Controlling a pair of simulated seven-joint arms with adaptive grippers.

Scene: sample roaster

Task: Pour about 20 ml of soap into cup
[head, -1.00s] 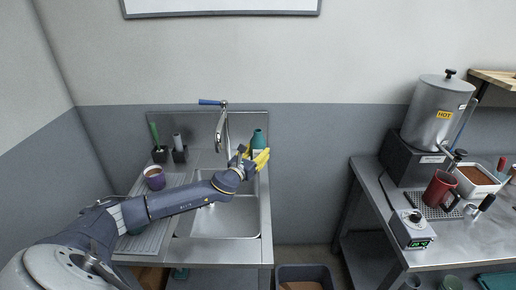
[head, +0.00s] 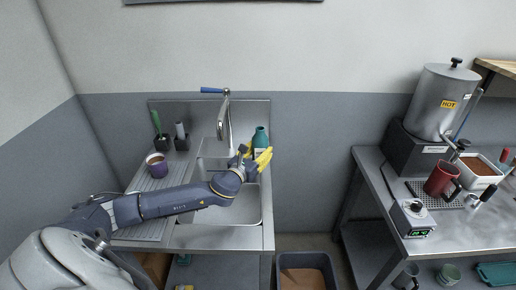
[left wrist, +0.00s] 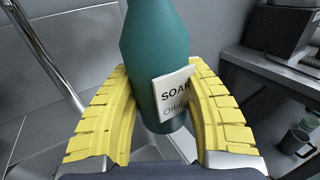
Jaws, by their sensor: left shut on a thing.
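The teal soap bottle (head: 261,138) stands at the back right corner of the sink unit in the head view. In the left wrist view the bottle (left wrist: 158,50) fills the middle, with a white label (left wrist: 174,95) reading "SOAP". My left gripper (head: 262,158) has its yellow fingers shut around the bottle, one on each side, in the left wrist view (left wrist: 158,105). A purple cup (head: 156,165) with a pale rim stands on the drainboard at the left. My right gripper is not in view.
The sink basin (head: 232,206) lies under my left forearm, and the faucet (head: 225,115) rises behind it. Two dark holders (head: 170,143) with brushes stand at the back left. A steel table (head: 385,205) at the right carries an urn (head: 442,98) and a red mug (head: 441,180).

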